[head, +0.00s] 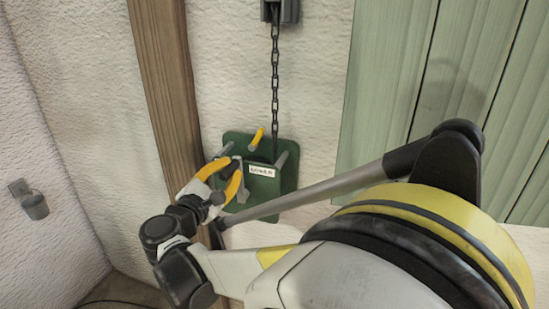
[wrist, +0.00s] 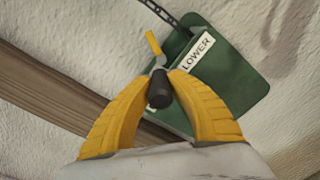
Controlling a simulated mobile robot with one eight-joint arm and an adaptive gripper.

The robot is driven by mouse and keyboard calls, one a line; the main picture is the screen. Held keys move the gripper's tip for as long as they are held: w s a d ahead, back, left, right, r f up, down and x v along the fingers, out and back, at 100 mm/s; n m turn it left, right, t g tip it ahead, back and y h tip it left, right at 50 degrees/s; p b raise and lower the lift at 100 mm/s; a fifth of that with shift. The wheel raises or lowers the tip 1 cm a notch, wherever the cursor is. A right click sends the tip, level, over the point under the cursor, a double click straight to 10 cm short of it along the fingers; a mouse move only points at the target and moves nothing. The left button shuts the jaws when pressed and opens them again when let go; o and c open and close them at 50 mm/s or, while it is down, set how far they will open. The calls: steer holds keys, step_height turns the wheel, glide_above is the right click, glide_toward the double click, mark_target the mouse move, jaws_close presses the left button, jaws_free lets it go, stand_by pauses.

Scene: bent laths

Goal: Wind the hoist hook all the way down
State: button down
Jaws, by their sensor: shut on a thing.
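A dark green plate (head: 289,184) is fixed to the pale wall, with a white label on its front. In the wrist view the label (wrist: 196,54) reads LOWER. A dark cylindrical knob (wrist: 159,92) stands between the yellow fingers of my gripper (wrist: 161,76), which is shut on it. In the head view my gripper (head: 233,168) is at the left part of the plate. A yellow-tipped peg (head: 257,139) sticks out near the top of the plate. A dark chain (head: 275,85) runs up from the plate. I cannot make out the hook.
The chain meets a grey block (head: 281,11) at the top. A wooden post (head: 163,70) runs just left of the plate. Green boards (head: 390,75) cover the wall at right. A small grey fixture (head: 31,200) is on the far left wall. My arm hides the lower right.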

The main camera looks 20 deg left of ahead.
steer(key=shift+w+a+r+n, duration=0.1)
steer(key=shift+a+n, duration=0.3)
steer(key=shift+a, duration=0.05)
steer(key=c, duration=1.2)
jaws_free()
steer(key=s+a, duration=0.1)
steer(key=s, duration=1.1)
